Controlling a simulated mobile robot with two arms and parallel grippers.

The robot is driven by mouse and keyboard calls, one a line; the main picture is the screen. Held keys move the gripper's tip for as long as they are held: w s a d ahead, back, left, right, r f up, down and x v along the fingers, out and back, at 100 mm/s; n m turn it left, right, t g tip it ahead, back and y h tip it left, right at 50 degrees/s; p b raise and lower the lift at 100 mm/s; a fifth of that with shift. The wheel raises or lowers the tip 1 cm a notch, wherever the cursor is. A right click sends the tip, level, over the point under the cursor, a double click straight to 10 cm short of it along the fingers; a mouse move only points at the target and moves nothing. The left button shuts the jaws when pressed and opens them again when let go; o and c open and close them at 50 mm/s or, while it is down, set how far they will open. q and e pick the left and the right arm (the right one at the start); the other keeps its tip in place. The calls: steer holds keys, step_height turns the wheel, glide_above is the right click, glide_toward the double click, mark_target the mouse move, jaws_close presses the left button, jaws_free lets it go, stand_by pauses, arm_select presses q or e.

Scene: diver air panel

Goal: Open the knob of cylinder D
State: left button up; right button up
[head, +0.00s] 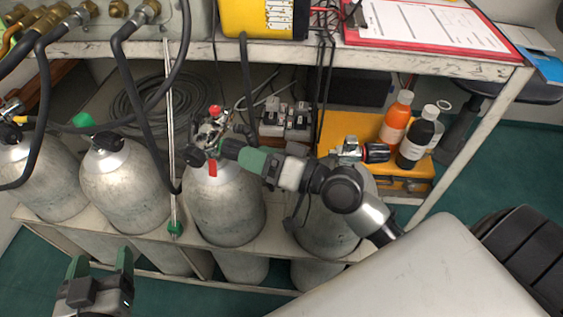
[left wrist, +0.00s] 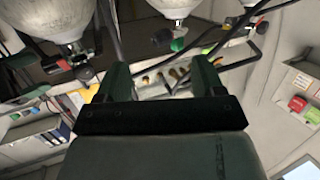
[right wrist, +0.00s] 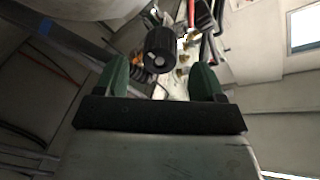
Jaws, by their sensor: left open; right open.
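Several grey cylinders stand in a row; I cannot read a letter on any, so I cannot tell which is D. My right gripper (head: 243,154) is open right by that knob; in the right wrist view a black ribbed knob (right wrist: 160,48) shows between and beyond the fingertips, not clasped. The rightmost cylinder (head: 325,225) has a black and red knob (head: 376,153), partly behind my right arm. My left gripper (head: 102,262) is open and empty, low at left.
A bench (head: 430,57) with a yellow device (head: 265,18) and a clipboard (head: 430,22) overhangs the cylinders. Black hoses (head: 128,85) hang at left. Orange (head: 396,120) and black (head: 416,140) bottles stand on a yellow case (head: 345,128) at right.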

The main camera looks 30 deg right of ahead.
arm_select(q)
steer(key=shift+w+d+r+t+h+b, duration=0.1)
steer(key=shift+d+r+t+h+b, duration=0.1)
steer(key=shift+r+t, duration=0.45)
steer(key=shift+w+d+r+t+h+b, duration=0.1)
steer(key=shift+r+t+h+b, duration=0.1)
steer(key=shift+r+t, duration=0.45)
steer(key=shift+d+r+t+h+b, duration=0.2)
steer(key=shift+r+t, duration=0.3)
steer(key=shift+r, duration=0.25)
arm_select(e)
steer(key=v, duration=0.6)
steer(key=shift+s+d, duration=0.2)
steer(key=shift+s, duration=0.1)
arm_select(q)
steer(key=shift+s, duration=0.1)
arm_select(e)
steer(key=shift+s, duration=0.1)
